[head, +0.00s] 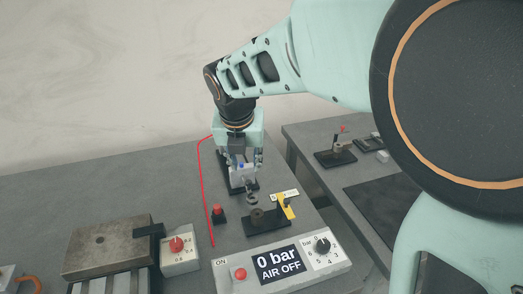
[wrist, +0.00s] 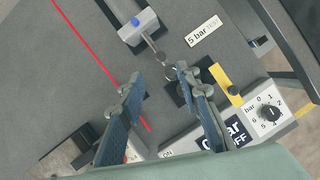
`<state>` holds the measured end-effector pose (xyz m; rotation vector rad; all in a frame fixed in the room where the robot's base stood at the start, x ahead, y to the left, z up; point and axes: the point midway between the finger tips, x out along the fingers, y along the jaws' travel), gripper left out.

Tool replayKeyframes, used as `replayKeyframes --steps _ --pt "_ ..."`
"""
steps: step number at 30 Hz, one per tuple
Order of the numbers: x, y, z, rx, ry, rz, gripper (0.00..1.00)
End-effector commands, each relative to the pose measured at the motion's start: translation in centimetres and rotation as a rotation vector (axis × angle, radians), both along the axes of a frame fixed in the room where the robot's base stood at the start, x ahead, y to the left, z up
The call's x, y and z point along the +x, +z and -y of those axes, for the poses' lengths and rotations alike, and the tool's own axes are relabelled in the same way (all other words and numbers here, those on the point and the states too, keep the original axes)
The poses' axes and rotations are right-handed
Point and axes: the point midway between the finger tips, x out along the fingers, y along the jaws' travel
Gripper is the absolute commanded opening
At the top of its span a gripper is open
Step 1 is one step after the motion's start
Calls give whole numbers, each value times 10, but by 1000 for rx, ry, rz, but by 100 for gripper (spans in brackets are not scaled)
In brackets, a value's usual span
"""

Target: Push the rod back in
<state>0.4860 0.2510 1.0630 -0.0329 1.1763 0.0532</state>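A grey air cylinder (wrist: 138,28) with a blue part on it lies on the bench at the top of the wrist view. Its thin metal rod (wrist: 156,48) sticks out toward a hook-like end (wrist: 171,73). A dark block (wrist: 181,92) stands beyond that end, partly hidden by a finger. My gripper (wrist: 160,79) is open and empty, its fingers on either side of the rod's end in this view; height and contact cannot be told. In the head view my gripper (head: 245,164) is above the cylinder and hides part of it. The rod's end (head: 252,199) shows below.
A control panel (head: 334,262) reads 0 bar, AIR OFF. A yellow piece (head: 286,206) stands beside the dark block, near a "5 bar TEST" label (wrist: 204,31). A red button (head: 218,210) and red line (head: 201,180) are at left. A metal block (head: 110,245) sits front left.

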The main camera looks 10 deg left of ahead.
Motion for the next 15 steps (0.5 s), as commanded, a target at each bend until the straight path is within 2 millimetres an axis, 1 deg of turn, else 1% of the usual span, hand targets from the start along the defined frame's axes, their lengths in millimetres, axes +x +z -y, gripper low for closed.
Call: replayKeyframes --steps 1,9,12,15 --pt "3 -9 0 -3 -1 -4 31" --pt "22 -57 -1 -6 0 -5 31" --pt "28 -72 -1 -4 -1 -4 31" --pt "33 -82 -1 -3 -2 -4 31"
